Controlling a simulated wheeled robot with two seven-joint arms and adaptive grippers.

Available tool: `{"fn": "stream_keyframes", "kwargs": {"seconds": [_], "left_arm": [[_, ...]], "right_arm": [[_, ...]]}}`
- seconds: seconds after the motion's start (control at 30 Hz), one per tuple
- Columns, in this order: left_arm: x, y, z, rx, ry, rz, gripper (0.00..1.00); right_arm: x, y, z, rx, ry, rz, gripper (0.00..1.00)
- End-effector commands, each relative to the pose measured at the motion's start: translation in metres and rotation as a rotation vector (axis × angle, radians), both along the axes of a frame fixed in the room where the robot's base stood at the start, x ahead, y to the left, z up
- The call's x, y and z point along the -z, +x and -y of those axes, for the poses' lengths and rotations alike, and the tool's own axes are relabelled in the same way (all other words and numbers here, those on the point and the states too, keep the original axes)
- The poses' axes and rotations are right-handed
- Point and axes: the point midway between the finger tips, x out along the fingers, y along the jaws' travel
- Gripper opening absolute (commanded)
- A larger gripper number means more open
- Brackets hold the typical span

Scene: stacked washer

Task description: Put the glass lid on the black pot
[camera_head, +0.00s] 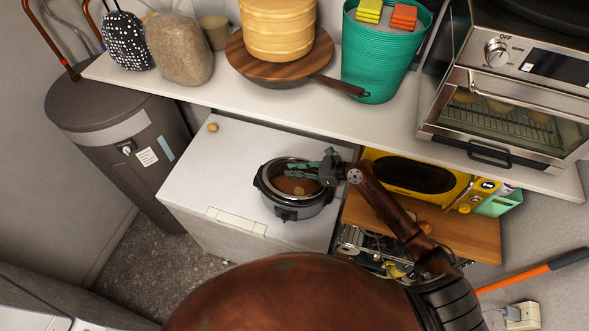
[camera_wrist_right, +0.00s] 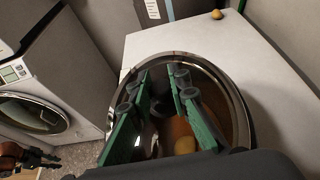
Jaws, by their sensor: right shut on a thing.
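The black pot (camera_head: 286,206) stands on the white cabinet top, near its right edge. The glass lid (camera_head: 268,168) shows as a clear disc with a shiny rim at the pot's mouth; brown and orange food shows through it. My right gripper (camera_head: 309,171) reaches over the pot from the right and is shut on the lid. In the right wrist view, the lid's rim (camera_wrist_right: 238,104) circles the green-padded fingers (camera_wrist_right: 160,85). The grasped part is hidden, and I cannot tell whether the rim rests fully on the pot.
A white shelf (camera_head: 240,108) runs behind, with a wooden-lidded pan (camera_head: 318,55), teal basket (camera_head: 377,65) and toaster oven (camera_head: 510,95). A yellow appliance (camera_head: 452,184) is right of the pot.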

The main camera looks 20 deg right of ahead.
Motion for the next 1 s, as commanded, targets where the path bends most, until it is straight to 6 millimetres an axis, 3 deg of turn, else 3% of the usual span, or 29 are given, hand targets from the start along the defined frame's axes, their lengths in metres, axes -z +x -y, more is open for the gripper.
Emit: {"fn": "stream_keyframes", "kwargs": {"seconds": [0.47, 0.5, 0.8, 1.0], "left_arm": [[-0.0059, 0.0, 0.0, -0.001, 0.0, 0.0, 0.22], [-0.0059, -0.0001, 0.0, -0.001, 0.0, 0.0, 0.22], [-0.0058, 0.0001, 0.0, -0.001, 0.0, 0.0, 0.22], [-0.0058, 0.0, -0.0001, -0.001, 0.0, 0.001, 0.22]], "right_arm": [[0.0053, 0.0005, -0.0003, 0.001, 0.001, 0.002, 0.0], [0.0053, 0.0005, -0.0002, 0.001, 0.001, 0.002, 0.17], [0.0062, 0.0002, 0.0001, 0.001, 0.001, 0.001, 0.37], [0.0079, -0.0006, 0.0004, 0.001, -0.002, -0.003, 0.37]]}}
